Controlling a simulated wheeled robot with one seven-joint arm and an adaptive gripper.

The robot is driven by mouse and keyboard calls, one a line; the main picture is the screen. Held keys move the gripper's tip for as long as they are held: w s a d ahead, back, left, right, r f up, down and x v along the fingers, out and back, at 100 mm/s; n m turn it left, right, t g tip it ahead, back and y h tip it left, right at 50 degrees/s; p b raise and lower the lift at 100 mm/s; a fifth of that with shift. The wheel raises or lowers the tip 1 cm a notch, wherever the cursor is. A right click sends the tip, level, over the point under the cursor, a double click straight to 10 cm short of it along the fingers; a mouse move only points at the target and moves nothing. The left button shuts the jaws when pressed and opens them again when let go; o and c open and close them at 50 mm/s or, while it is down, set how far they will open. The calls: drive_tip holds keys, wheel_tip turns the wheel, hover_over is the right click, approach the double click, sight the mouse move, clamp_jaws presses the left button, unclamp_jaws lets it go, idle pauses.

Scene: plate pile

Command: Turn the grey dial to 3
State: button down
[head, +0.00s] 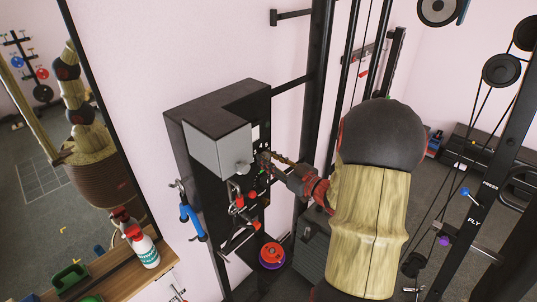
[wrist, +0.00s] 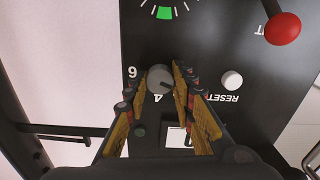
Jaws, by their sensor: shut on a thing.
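The grey dial (wrist: 160,79) is on a black panel in the wrist view. Its round face shows between my fingers, with a small dark mark on its lower right. A white 4 and another numeral, a 6 or 9, show beside it, and the lettering is upside down in this view. My gripper (wrist: 165,84) is shut on the dial, one finger on each side. The fingers hide the panel to the dial's right and part of what lies below. In the head view my gripper (head: 268,160) reaches the black machine; I cannot make out the dial there.
A white button (wrist: 232,80) marked RESET and a red ball knob (wrist: 283,28) sit right of the dial. A green-marked gauge (wrist: 164,12) is above it. In the head view, blue handles (head: 190,215) hang beside the machine, and a spray bottle (head: 143,248) stands on a shelf.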

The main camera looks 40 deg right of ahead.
drive_tip(key=shift+m+p, duration=1.9)
drive_tip(key=shift+m, duration=0.4)
drive_tip(key=c, duration=1.5)
unclamp_jaws()
drive_tip(key=shift+d, duration=0.1)
drive_tip(key=s, duration=0.8)
drive_tip(key=s+d, duration=0.1)
drive_tip(key=s, duration=0.3)
